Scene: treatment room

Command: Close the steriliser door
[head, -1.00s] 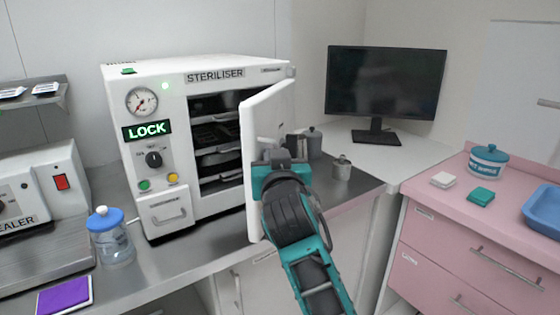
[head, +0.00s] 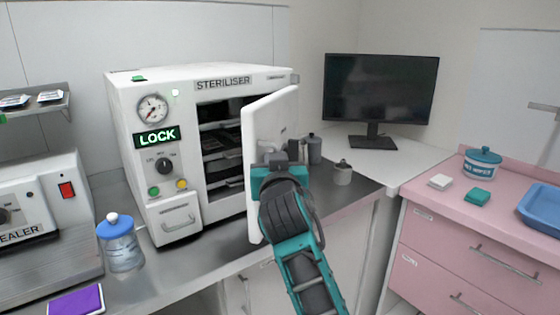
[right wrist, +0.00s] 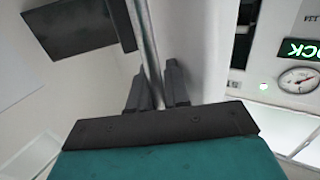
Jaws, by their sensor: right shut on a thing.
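The steriliser (head: 165,100) is a white box on the steel counter, with a gauge, a dial and a lit LOCK sign. Its white door (head: 268,115) stands open, hinged at the right, and trays show in the chamber (head: 220,150). My right gripper (head: 277,163) is at the door's outer face. In the right wrist view its fingers (right wrist: 158,85) are shut around a silver bar, the door handle (right wrist: 147,45). The grip itself is partly hidden in the head view. My left gripper is not in view.
A blue-lidded jar (head: 119,243) and a purple pad (head: 76,302) are at the front left. A small metal pot (head: 342,175) stands right of the door on the counter. A monitor (head: 380,95) is behind; a pink cabinet (head: 470,250) is at the right.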

